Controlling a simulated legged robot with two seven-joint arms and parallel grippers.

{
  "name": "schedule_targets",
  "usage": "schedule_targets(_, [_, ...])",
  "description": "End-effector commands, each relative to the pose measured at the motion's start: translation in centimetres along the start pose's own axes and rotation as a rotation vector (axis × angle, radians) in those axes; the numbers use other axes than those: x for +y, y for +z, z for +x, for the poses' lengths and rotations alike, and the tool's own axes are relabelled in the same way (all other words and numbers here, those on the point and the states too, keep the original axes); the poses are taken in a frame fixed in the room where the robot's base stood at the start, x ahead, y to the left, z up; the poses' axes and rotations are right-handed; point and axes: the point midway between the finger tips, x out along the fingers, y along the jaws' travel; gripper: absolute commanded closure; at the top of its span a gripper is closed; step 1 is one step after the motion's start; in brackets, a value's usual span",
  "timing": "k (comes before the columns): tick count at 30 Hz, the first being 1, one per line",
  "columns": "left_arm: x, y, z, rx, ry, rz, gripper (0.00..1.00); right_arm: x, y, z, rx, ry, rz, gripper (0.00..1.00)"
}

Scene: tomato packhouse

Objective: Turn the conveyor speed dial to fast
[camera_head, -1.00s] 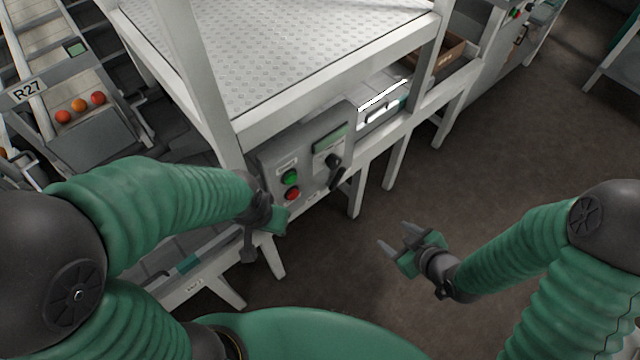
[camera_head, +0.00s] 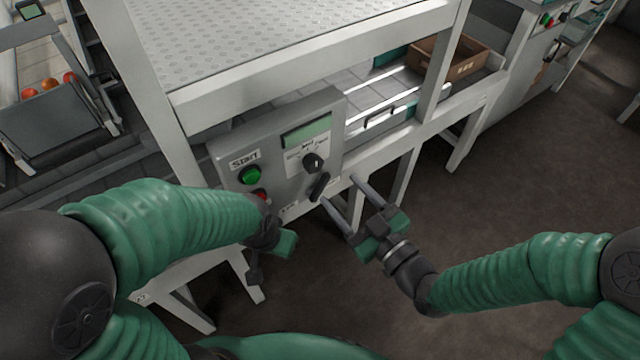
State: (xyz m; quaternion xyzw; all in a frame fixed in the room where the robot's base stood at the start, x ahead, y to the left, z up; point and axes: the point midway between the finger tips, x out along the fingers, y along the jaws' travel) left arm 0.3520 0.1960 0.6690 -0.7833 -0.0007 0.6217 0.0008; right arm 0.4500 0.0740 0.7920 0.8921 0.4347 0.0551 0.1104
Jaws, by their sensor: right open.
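The grey control panel (camera_head: 225,150) is fixed under the white table frame. The speed dial (camera_head: 314,162) is a black knob with small lettering around it, below a greenish display (camera_head: 307,131). I cannot read the knob's setting surely. A second black handle (camera_head: 318,186) sits just below the dial. My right gripper (camera_head: 340,190) is open and empty, its two fingers pointing at the panel's lower right, below and right of the dial, apart from it. My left gripper (camera_head: 272,246) hangs before the panel's lower left; its fingers are unclear.
A green Start button (camera_head: 250,175) is on the panel's left; a red button (camera_head: 262,196) below it is partly hidden by my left arm. A cardboard box (camera_head: 448,57) stands on the lower shelf at right. White table legs stand below the panel. The floor at right is clear.

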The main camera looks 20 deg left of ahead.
Motion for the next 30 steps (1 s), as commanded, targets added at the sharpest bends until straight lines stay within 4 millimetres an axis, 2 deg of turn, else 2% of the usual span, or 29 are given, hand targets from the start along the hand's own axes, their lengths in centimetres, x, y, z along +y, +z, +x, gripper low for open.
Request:
schedule_targets(1, [0.0,0.3,1.2,-0.001,0.0,0.0,0.72,-0.3,0.4,1.0,0.003,-0.002,-0.005,0.41])
schedule_targets(6, [0.0,0.3,1.5,0.001,0.0,0.0,0.72,-0.3,0.1,5.4,0.001,-0.003,0.001,0.41])
schedule_targets(9, [0.0,0.4,1.8,0.001,0.0,0.0,0.72,-0.3,0.1,7.2,0.0,-0.003,0.0,0.41])
schedule_targets(14, [0.0,0.5,2.0,0.0,0.0,0.0,0.72,-0.2,0.0,8.5,-0.002,-0.002,0.001,0.41])
schedule_targets(21, [0.0,0.5,2.0,0.0,0.0,0.0,0.72,-0.1,0.0,8.6,-0.002,-0.001,0.001,0.41])
schedule_targets(30, [0.0,0.5,2.0,0.0,0.0,0.0,0.72,-0.2,0.0,8.6,-0.002,-0.002,0.0,0.79])
